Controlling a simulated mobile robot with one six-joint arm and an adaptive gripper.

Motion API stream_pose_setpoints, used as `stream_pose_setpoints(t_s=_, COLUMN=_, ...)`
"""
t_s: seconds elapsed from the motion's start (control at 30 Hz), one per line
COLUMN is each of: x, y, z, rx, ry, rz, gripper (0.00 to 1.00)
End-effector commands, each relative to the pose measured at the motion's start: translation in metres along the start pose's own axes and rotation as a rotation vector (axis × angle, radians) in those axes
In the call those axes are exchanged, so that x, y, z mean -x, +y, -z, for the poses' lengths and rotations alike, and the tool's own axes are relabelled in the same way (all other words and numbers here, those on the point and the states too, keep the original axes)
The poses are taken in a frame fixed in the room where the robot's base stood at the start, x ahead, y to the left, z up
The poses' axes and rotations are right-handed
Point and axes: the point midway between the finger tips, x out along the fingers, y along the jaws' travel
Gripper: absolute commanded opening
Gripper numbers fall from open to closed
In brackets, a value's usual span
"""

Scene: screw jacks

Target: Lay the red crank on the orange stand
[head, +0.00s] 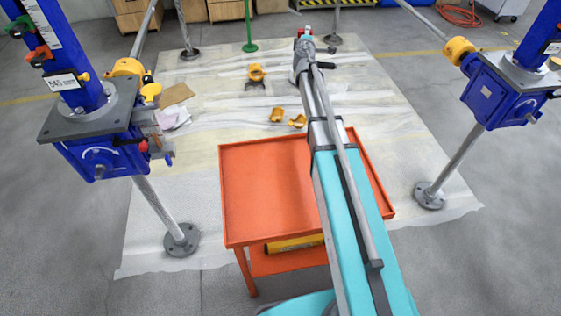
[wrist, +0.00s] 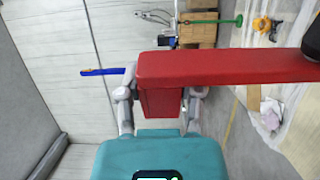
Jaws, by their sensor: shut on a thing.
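The orange stand (head: 268,190) is a low table with a raised rim and a lower shelf. Its visible top is bare; my arm crosses above its right part and hides some of it. My gripper (head: 303,45) is at the far end of the outstretched arm, beyond the stand. In the wrist view my gripper (wrist: 160,100) is shut on the red crank (wrist: 225,65), its two fingers on either side of a red block under the long bar. The bar runs right to a dark end piece at the picture's edge. In the head view only a small red patch shows.
Blue screw jacks stand at left (head: 95,140) and right (head: 505,90). Yellow parts (head: 277,115) lie on the pale floor sheet (head: 200,150). A yellow cylinder (head: 295,243) lies on the stand's lower shelf. A green post (head: 249,30) and wooden crates (head: 133,15) are at the back.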

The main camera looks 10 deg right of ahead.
Motion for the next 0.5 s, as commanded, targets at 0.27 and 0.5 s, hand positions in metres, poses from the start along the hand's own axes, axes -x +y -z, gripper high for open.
stream_pose_setpoints(t_s=0.27, x=0.0, y=0.018, z=0.0, rx=0.001, ry=0.0, rz=0.0, gripper=0.0)
stream_pose_setpoints(t_s=0.5, x=0.0, y=0.023, z=0.0, rx=0.001, ry=0.0, rz=0.0, gripper=0.0)
